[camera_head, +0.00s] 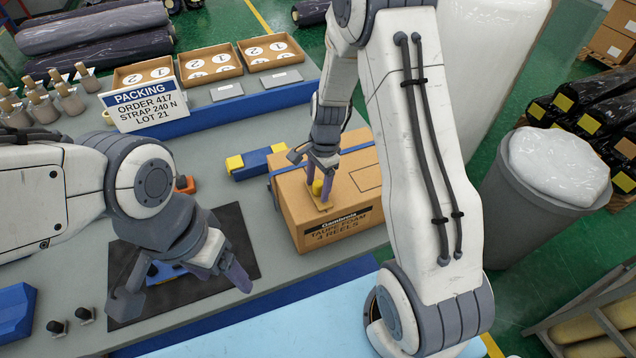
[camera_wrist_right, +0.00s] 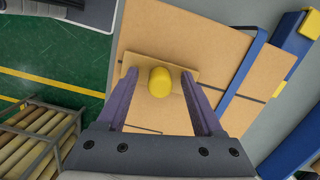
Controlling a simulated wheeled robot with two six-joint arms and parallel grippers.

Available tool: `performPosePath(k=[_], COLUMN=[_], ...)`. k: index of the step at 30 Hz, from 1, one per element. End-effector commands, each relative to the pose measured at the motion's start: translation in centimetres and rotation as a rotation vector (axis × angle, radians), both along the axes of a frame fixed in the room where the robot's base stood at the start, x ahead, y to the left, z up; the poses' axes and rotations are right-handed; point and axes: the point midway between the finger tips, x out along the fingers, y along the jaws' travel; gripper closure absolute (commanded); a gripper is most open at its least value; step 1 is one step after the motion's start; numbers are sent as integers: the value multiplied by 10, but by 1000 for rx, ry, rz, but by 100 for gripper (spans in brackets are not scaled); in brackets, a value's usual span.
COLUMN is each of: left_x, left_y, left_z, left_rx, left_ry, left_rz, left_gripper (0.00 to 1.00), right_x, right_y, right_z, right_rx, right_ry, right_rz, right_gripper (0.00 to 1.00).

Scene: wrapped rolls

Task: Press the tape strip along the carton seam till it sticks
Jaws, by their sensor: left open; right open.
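The cardboard carton (camera_head: 355,190) stands on the grey bench, with a blue strap across its top. It fills the middle of the right wrist view (camera_wrist_right: 170,35). A small tan plate with a yellow knob (camera_wrist_right: 159,82) rests on or just above the carton top. My right gripper (camera_head: 318,182) is open above the carton, its fingers either side of the knob with visible gaps. A thin dark seam line (camera_wrist_right: 235,95) runs along the top. I cannot make out a separate tape strip. My left gripper (camera_head: 182,288) is open and empty above the dark mat (camera_head: 232,238).
A blue block with yellow ends (camera_head: 252,162) lies left of the carton. A packing sign (camera_head: 143,104) and several open boxes of discs (camera_head: 210,65) stand at the back. A grey bin (camera_head: 535,195) is on the floor at right. The bench left of the carton has some clear room.

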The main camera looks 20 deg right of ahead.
Motion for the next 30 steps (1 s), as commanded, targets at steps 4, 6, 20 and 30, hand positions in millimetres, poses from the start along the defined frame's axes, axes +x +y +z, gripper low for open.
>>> performPosePath(k=[4,6,20,30], left_x=[0,0,0,0], left_y=[0,0,0,0], left_z=[-2,-5,-21,-22], left_rx=[0,0,0,0], left_ry=[0,0,0,0], left_rz=[0,1,4,4], left_gripper=[26,26,26,26], right_x=[2,2,4,3], right_y=[-1,-2,-12,-13], right_z=[7,16,95,104], right_rx=[0,0,0,0], right_ry=[-5,-6,-3,0], right_rz=[-1,0,1,0], right_gripper=[32,32,32,32])
